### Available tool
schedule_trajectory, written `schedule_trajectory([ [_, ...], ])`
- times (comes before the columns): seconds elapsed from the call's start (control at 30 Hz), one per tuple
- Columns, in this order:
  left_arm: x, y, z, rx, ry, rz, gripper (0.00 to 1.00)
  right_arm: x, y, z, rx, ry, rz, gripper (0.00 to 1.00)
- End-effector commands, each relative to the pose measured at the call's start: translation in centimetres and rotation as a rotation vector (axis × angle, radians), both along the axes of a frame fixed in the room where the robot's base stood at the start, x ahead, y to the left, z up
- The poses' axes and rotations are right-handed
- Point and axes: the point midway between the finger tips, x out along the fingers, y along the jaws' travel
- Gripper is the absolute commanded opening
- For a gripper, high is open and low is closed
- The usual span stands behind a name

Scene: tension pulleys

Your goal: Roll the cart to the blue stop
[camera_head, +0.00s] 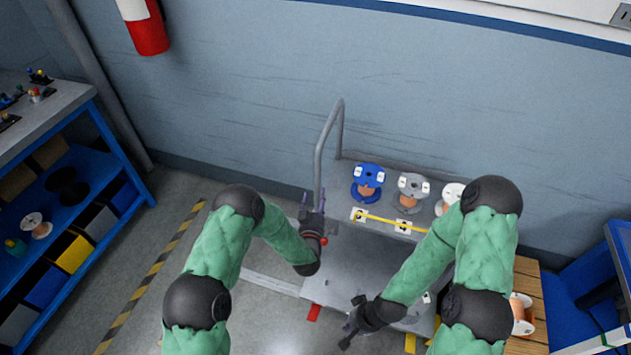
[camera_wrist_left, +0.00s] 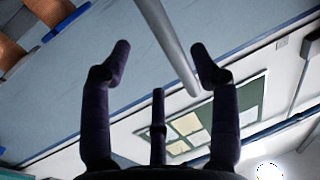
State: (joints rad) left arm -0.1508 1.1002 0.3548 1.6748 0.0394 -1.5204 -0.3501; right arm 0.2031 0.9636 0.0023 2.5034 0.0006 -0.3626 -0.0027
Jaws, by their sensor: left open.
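The cart has a grey tube handle (camera_head: 319,160) at its left end and a grey deck (camera_head: 365,265). My left gripper (camera_head: 313,203) is open at the lower part of the handle. In the left wrist view the grey handle tube (camera_wrist_left: 168,40) runs between the spread fingertips (camera_wrist_left: 160,62), with no clear contact. My right gripper (camera_head: 350,320) is low over the front of the cart, with its fingers apart and nothing seen between them. A red block (camera_head: 313,313) and a yellow block (camera_head: 410,343) show on the floor by the cart. I cannot pick out a blue stop.
A blue shelf bench (camera_head: 120,155) stands left. A yellow-black floor stripe (camera_head: 150,275) crosses open floor.

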Motion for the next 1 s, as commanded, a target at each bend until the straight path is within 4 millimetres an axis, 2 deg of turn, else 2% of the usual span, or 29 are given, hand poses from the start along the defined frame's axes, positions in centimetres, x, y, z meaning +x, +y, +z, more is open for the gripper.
schedule_trajectory([
  [0.2, 4.0, -0.4, -0.2, -0.001, -0.001, 0.001, 0.61, 0.0, 0.0, -1.2, 0.0, 0.0, 0.0, 0.0],
  [0.4, 6.8, -0.8, -0.2, -0.001, -0.001, 0.001, 0.61, 0.0, 0.0, -2.0, 0.0, 0.0, 0.0, 0.0],
  [0.6, 8.2, -0.9, -0.1, -0.001, 0.001, 0.0, 0.61, 0.0, 0.0, -2.2, 0.0, 0.0, 0.001, 0.0],
  [0.9, 8.4, -1.0, 0.0, -0.001, 0.002, 0.0, 0.61, 0.0, 0.0, -2.2, 0.0, 0.0, 0.001, 0.0],
  [0.93, 8.4, -1.0, 0.0, -0.001, 0.002, 0.0, 0.56, 0.0, 0.0, -2.2, 0.0, 0.0, 0.001, 0.0],
  [1.0, 8.3, -1.0, 0.0, -0.001, 0.002, 0.0, 0.36, 0.0, 0.0, -2.2, 0.0, 0.0, 0.001, 0.0],
])
